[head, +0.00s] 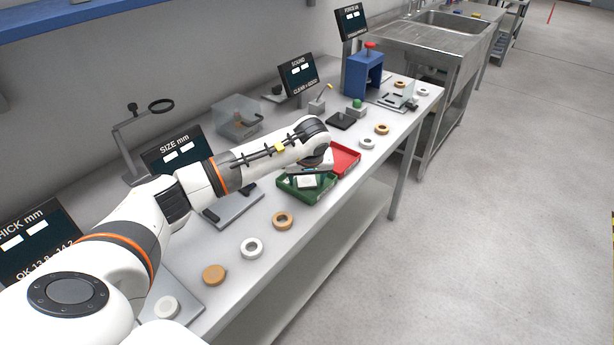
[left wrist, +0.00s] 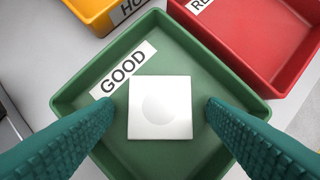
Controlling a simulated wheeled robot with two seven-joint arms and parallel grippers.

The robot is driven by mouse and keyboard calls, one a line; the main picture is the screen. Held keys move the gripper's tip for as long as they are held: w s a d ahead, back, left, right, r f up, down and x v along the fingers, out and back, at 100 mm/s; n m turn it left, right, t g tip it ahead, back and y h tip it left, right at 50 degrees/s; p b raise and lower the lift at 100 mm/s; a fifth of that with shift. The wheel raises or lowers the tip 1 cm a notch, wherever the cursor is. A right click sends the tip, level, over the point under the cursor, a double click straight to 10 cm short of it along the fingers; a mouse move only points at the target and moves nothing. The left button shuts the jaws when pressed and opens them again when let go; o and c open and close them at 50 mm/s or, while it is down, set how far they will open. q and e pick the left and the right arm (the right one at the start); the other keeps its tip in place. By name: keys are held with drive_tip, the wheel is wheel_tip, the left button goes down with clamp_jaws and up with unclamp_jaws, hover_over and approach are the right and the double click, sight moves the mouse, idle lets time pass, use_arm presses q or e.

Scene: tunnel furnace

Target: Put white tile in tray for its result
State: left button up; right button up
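The white tile (left wrist: 160,118) is square with a faint round dip, and it appears to lie flat inside the green tray (left wrist: 207,38) labelled GOOD. In the head view the tile (head: 307,182) shows small and pale in the green tray (head: 320,200). My left gripper (left wrist: 160,106) is open over the tray, with one teal finger on each side of the tile and a visible gap to it on both sides. In the head view my left gripper (head: 308,170) is partly hidden by its wrist. My right gripper is not in view.
A red tray (head: 345,160) adjoins the green one; a yellow tray (left wrist: 93,14) shows in the wrist view. Several rings and discs, such as a white ring (head: 251,248), line the bench front. Small screens, a magnifier stand (head: 130,135) and a blue press (head: 363,75) stand behind.

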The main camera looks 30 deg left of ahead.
use_arm(q)
drive_tip(key=shift+r, duration=0.3)
drive_tip(key=b+v, duration=0.1)
drive_tip(key=v, duration=1)
drive_tip(key=shift+s+r, duration=0.15)
drive_tip(key=shift+r, duration=0.1)
drive_tip(key=shift+d, duration=0.1)
